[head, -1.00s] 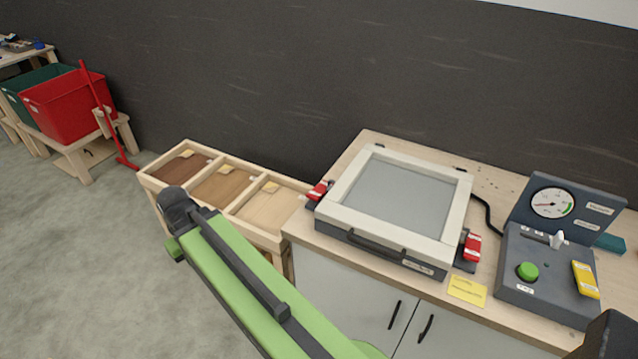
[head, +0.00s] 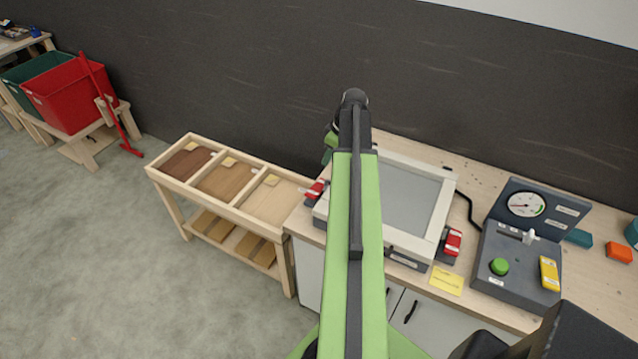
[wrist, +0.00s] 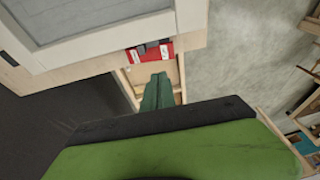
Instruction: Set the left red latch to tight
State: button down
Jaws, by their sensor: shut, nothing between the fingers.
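The left red latch (head: 314,192) sits at the left side of a cream-framed press (head: 444,208) with a grey panel. It also shows in the wrist view (wrist: 150,52), red with white labels and a dark middle part. My gripper (wrist: 158,80) is shut and empty; its green fingers point at the latch in the wrist view, and I cannot tell whether they touch it. In the head view my arm covers part of the press, and the gripper is mostly hidden behind the arm's far end. A second red latch (head: 453,242) is on the press's right side.
A wooden rack with three sample bins (head: 228,180) stands left of the bench. A control box (head: 516,262) with gauge, green button and yellow label is at right. A yellow note (head: 447,281) lies on the bench front. A dark wall (head: 230,80) stands behind.

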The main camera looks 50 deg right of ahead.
aim_at(315, 192)
jog(key=b+x, duration=0.8)
jog(key=x, duration=0.1)
jog(key=s+b+x, duration=0.1)
jog(key=b+x, duration=0.3)
jog(key=b, duration=0.1)
jog(key=shift+a+f, duration=0.15)
jog(key=shift+f, duration=0.15)
jog(key=shift+a+f+b, duration=0.15)
jog(key=shift+f+b, duration=0.2)
jog(key=shift+r, duration=0.1)
